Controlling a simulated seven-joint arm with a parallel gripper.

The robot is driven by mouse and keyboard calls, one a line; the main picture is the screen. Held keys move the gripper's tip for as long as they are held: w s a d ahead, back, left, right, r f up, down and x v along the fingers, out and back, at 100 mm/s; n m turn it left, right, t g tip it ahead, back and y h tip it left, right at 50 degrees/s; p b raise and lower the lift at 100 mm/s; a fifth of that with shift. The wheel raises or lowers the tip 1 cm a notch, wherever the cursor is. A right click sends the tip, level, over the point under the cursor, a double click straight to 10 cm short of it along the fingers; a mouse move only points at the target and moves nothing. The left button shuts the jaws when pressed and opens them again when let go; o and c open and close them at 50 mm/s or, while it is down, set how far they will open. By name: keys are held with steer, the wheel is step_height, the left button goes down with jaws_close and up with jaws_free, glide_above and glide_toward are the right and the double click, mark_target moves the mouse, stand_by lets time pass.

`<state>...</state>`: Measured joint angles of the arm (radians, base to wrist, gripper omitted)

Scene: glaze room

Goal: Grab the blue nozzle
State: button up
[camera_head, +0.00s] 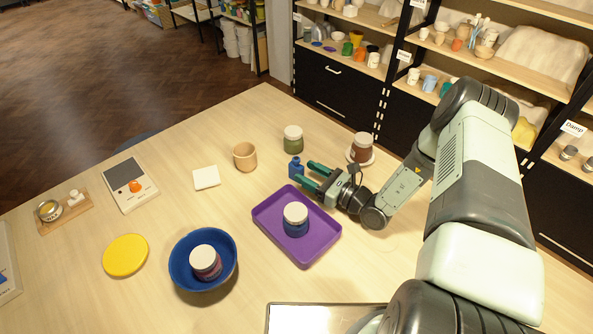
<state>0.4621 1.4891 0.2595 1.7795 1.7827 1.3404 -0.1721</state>
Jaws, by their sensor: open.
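The blue nozzle (295,168) is a small dark-blue piece standing on the table, behind the purple tray. My gripper (304,175) is low over the table with its green-tipped fingers pointing left toward the nozzle. The fingers are open. The nozzle is at or just beyond the fingertips; I cannot tell whether it is between them or touching them.
A green jar (293,140) and a wooden cup (245,157) stand behind the nozzle. The purple tray (322,247) with a blue jar (295,215) lies in front. A brown jar (361,148) on a saucer stands beside my wrist. A blue bowl (182,285) sits front left.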

mark_target(292, 162)
steer(key=x, duration=0.6)
steer(key=shift+w+a, duration=0.1)
steer(key=shift+w, duration=0.3)
jaws_close()
